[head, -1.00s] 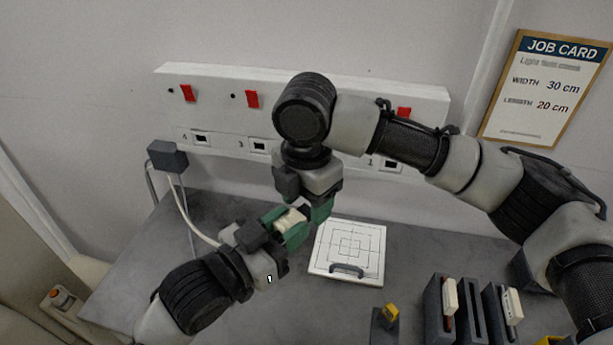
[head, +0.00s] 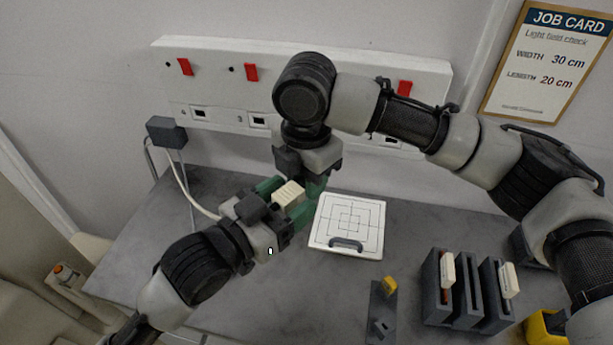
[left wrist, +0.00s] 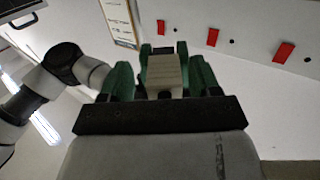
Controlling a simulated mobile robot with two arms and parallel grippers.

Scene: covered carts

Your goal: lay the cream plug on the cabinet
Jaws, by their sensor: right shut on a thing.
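The cream plug (head: 288,194) is held up above the grey worktop, between my two grippers. My right gripper (head: 312,188) reaches down from the upper right and is shut on it. My left gripper (head: 285,198) comes from the lower left, its green fingers on either side of the plug. In the left wrist view the plug (left wrist: 164,72) sits between the left fingers (left wrist: 162,78), with a gap showing beside it, so the left looks open. The grey worktop (head: 240,290) lies below; I cannot tell whether it is the cabinet's top.
A white board (head: 347,222) with a grid and dark handle lies right of the grippers. Grey slotted holders (head: 465,290) and a small yellow-topped part (head: 389,284) stand at front right. A socket panel (head: 225,75) with red switches is on the wall. The left worktop is fairly clear.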

